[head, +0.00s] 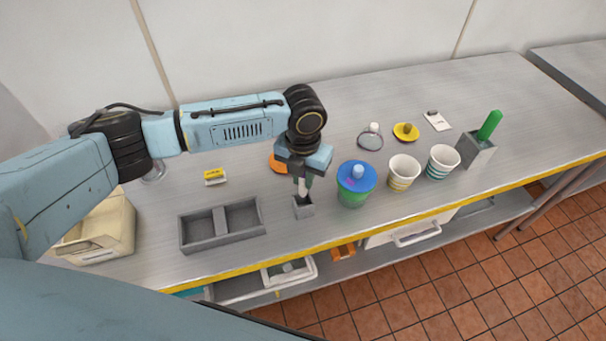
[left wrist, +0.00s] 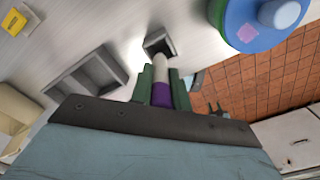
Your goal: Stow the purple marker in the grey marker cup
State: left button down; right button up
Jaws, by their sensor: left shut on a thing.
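The purple marker (left wrist: 161,94) is held between the fingers of my left gripper (left wrist: 163,88), with its pale end pointing away from the wrist. In the head view my left gripper (head: 303,178) is above the grey marker cup (head: 304,209), and the marker's pale part (head: 302,188) shows just over the cup. In the left wrist view the cup (left wrist: 158,43) lies just beyond the marker's tip. I cannot tell whether the tip is inside the cup's mouth. My right gripper is not in view.
A grey divided tray (head: 222,240) lies left of the cup. A green container with a blue lid (head: 356,183) stands close on the right, then two striped cups (head: 402,173) and a grey holder with a green object (head: 475,150). The counter's yellow front edge (head: 330,246) is near.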

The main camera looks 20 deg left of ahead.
aim_at(303, 191)
pick_arm(q)
jog(key=shift+f, duration=0.3)
dwell(0.7)
jog(key=shift+p, duration=0.4)
jog(key=shift+f, duration=0.3)
dwell(0.5)
dwell(0.5)
jog(key=shift+f, duration=0.25)
dwell(0.4)
jog(key=shift+p, duration=0.35)
jog(key=shift+f+b, duration=0.6)
jog(key=shift+f, duration=1.3)
dwell(2.4)
